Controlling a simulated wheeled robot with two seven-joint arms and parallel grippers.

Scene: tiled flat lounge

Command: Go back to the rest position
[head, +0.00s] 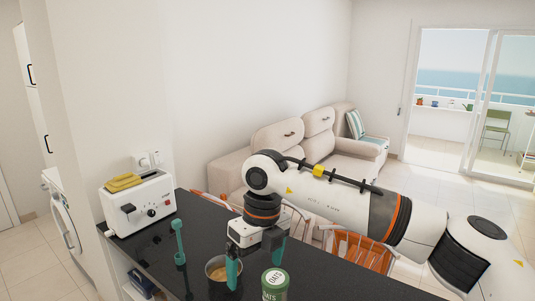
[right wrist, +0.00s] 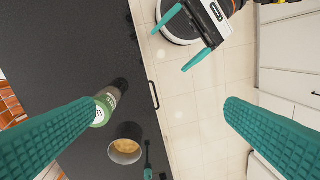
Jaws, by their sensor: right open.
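My right gripper (head: 253,268) is open and empty above the front part of the dark counter, its two teal fingers wide apart. In the right wrist view its fingers (right wrist: 161,105) frame the counter edge and the floor. My left gripper (right wrist: 184,38) shows at the top of that view, its teal fingers apart with nothing visible between them; it is outside the head view.
The black counter (head: 330,280) carries a metal cup (head: 211,274) with tan contents, a green oats can (head: 275,285), a teal upright utensil (head: 179,243) and a white toaster (head: 137,203) with a yellow cloth. The cup and can are close to my right gripper. Tiled floor (right wrist: 200,120) is clear.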

